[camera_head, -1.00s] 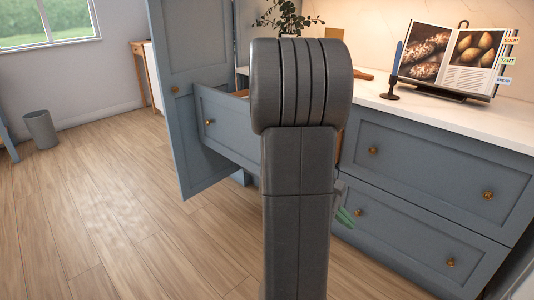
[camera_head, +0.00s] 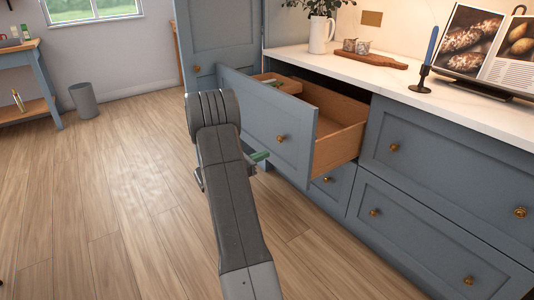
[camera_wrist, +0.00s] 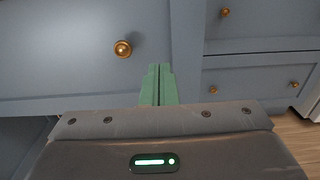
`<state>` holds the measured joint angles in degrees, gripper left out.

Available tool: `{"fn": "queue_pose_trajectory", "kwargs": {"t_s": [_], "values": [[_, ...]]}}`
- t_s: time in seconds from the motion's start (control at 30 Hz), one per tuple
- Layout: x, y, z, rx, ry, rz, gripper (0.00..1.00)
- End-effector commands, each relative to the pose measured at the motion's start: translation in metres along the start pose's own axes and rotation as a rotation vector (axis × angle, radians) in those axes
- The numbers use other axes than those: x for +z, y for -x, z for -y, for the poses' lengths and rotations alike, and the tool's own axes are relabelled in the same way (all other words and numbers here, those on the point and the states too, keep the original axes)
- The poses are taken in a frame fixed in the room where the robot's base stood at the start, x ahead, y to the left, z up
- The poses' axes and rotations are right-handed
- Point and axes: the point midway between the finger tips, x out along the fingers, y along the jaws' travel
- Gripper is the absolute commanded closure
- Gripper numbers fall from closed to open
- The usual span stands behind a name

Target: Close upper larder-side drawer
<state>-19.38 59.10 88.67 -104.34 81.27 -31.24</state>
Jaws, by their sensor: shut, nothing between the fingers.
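The upper larder-side drawer (camera_head: 265,125) is blue-grey and pulled well out from the counter. Its wooden inside shows, with a wooden tray in it. Its front has brass knobs, one (camera_head: 281,139) near the right end. My gripper (camera_head: 262,156) is in front of the drawer front, its green fingers pointing towards it. In the wrist view, the green fingers (camera_wrist: 158,85) are together and empty, in front of a blue-grey front with a brass knob (camera_wrist: 122,48) to their left. I cannot tell whether the fingertips touch the front.
The tall larder door (camera_head: 217,45) stands at the drawer's left. Closed drawers (camera_head: 445,165) lie to the right. The white worktop (camera_head: 400,90) carries a jug, a board, a candle holder and a book stand. The wooden floor (camera_head: 110,200) on the left is clear.

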Motion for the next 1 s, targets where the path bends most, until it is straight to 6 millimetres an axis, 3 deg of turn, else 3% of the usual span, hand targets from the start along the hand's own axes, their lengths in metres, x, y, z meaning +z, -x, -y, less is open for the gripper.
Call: {"fn": "queue_pose_trajectory", "kwargs": {"t_s": [0.3, 0.5, 0.7, 1.0], "values": [[-0.002, -0.069, 0.002, -0.006, -0.004, -0.001, 1.00], [-0.002, -0.104, 0.002, -0.004, -0.004, -0.001, 1.00], [-0.001, -0.121, 0.001, -0.003, -0.003, -0.002, 1.00], [0.000, -0.124, 0.001, -0.002, -0.002, -0.002, 1.00]]}}
